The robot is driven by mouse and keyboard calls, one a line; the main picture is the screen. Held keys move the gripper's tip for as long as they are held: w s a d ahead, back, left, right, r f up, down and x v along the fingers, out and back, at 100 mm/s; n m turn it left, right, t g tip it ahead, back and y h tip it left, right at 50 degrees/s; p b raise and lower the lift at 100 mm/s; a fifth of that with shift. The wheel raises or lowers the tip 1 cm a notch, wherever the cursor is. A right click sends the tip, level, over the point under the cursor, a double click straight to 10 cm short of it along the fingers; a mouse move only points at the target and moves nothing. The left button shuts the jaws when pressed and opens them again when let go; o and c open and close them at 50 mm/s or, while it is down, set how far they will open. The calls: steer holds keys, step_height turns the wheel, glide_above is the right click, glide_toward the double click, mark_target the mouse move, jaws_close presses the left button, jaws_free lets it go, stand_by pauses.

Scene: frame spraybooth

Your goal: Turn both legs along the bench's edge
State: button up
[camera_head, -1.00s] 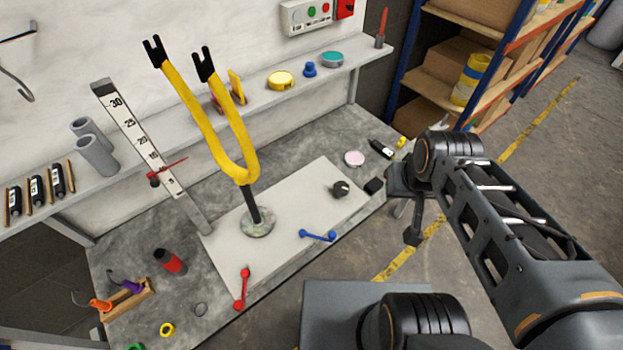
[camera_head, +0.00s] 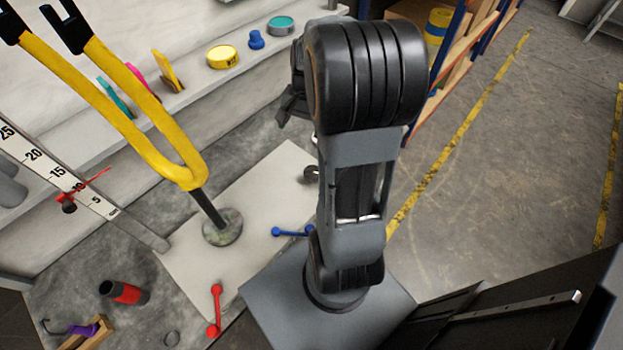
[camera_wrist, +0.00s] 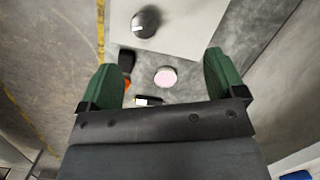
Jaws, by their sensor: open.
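A yellow fork (camera_head: 180,170) stands upside down on a black post (camera_head: 208,208) in a round mottled base (camera_head: 222,228). Its two legs, left (camera_head: 75,82) and right (camera_head: 125,83), rise up and to the left, side by side, ending in black tips. The bench's pale plate (camera_head: 190,265) lies under the base. My gripper (camera_wrist: 163,75) is open and empty, with green fingertips. It is over the bench's right part, well away from the fork, and mostly hidden behind my arm in the head view. A black knob (camera_wrist: 146,22) on the plate lies ahead of it.
A pink disc (camera_wrist: 166,77) and a small dark bottle (camera_wrist: 148,100) lie below my fingers. A blue lever (camera_head: 292,232) and a red lever (camera_head: 215,310) are on the plate's front side. A ruler (camera_head: 50,170) stands left of the fork. A shelf behind holds tins (camera_head: 222,55).

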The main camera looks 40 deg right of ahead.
mark_target(313, 172)
steer(key=d+f+m+y+b, duration=0.25)
steer(key=d+f+m, duration=0.25)
steer(key=d+f, duration=0.45)
steer(key=shift+g, duration=0.3)
steer(key=x, duration=0.5)
steer(key=b+x, duration=0.1)
steer(key=x, duration=0.4)
steer(key=b+x, duration=0.1)
steer(key=x, duration=0.4)
steer(key=shift+a+r, duration=0.15)
steer(key=shift+a, duration=0.1)
steer(key=shift+h, duration=0.25)
steer(key=shift+c, duration=0.5)
steer(key=c, duration=0.8)
